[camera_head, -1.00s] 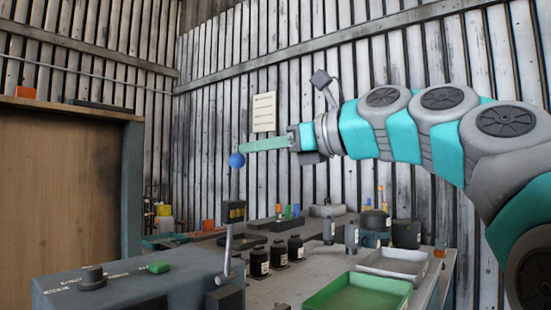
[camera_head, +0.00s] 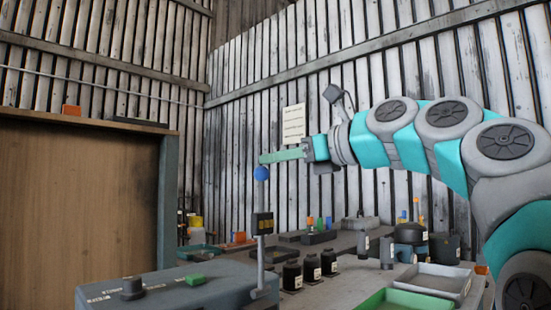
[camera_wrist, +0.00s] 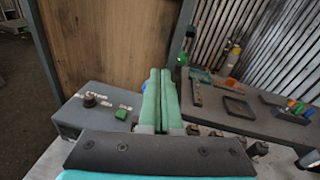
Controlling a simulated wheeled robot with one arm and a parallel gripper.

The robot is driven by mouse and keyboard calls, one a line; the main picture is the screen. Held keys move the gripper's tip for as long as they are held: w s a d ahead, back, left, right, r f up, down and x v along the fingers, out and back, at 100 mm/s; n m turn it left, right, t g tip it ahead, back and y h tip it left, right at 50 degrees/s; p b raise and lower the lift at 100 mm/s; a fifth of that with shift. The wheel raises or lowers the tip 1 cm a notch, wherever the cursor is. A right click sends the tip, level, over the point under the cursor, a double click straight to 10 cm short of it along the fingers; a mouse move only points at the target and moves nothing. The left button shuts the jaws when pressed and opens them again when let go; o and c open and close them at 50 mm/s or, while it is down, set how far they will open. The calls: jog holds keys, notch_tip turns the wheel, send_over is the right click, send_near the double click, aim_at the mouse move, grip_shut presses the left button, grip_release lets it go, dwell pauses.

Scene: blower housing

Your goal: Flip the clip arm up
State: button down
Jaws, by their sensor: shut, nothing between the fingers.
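A lever stands up from a grey box (camera_head: 190,290). It has a thin metal rod (camera_head: 261,250), a dark block with yellow marks (camera_head: 262,223) and a blue ball (camera_head: 261,173) on top; I take it as the clip arm. It is close to upright in the head view. My gripper (camera_head: 263,158) is shut and empty, its green fingers pointing left just above the ball. I cannot tell whether they touch it.
The box carries a black knob (camera_head: 132,289) and a green button (camera_head: 195,279). A wooden panel (camera_head: 75,205) stands at left. The air around my gripper looks clear.

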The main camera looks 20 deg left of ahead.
jog(key=v, duration=0.7)
jog(key=shift+d, duration=0.4)
